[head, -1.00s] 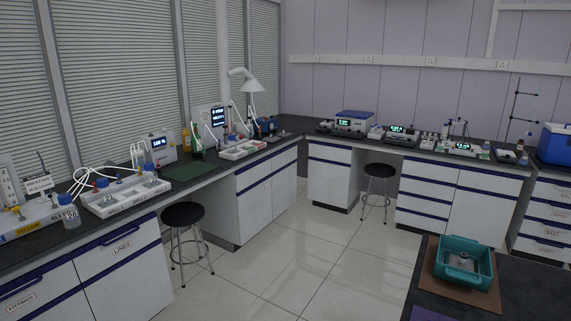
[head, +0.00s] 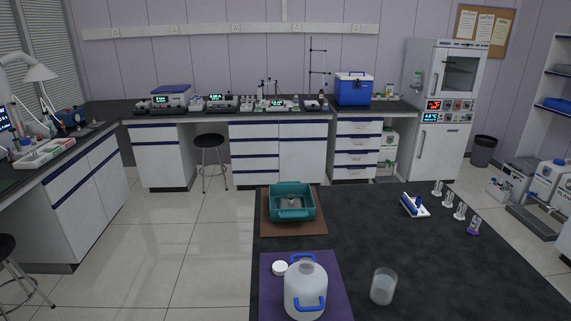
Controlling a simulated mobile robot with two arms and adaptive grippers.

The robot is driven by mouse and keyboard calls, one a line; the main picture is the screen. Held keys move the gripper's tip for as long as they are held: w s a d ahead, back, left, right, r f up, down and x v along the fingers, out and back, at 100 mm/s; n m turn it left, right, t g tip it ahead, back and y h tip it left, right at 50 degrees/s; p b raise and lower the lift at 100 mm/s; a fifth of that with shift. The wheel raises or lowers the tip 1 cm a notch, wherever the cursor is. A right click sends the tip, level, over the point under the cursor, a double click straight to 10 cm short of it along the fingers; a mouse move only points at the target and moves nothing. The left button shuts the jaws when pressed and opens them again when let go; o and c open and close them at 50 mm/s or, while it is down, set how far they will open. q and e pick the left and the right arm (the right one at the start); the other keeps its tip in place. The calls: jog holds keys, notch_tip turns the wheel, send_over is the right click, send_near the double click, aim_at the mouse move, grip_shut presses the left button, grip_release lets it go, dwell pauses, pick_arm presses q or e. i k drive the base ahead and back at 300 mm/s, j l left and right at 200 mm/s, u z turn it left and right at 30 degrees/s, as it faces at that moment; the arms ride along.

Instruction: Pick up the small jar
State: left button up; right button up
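A small clear jar (head: 383,288) with pale content low inside stands upright on the dark table (head: 400,245) in the foreground of the head view. I cannot tell whether it is the jar meant by the task. To its left a larger translucent white jug (head: 305,292) with blue handles stands on a purple mat (head: 268,305). A round white lid (head: 280,268) lies beside the jug on the mat. Neither of my grippers shows in the head view.
A teal tub (head: 292,214) with a grey item inside sits on a brown mat (head: 311,229). A blue and white rack (head: 414,206) and several small clear pieces are at the table's right. Black stools (head: 209,142) stand on the floor. Open floor lies left of the table.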

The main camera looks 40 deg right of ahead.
aim_at(384, 280)
jog(key=z, duration=1.85)
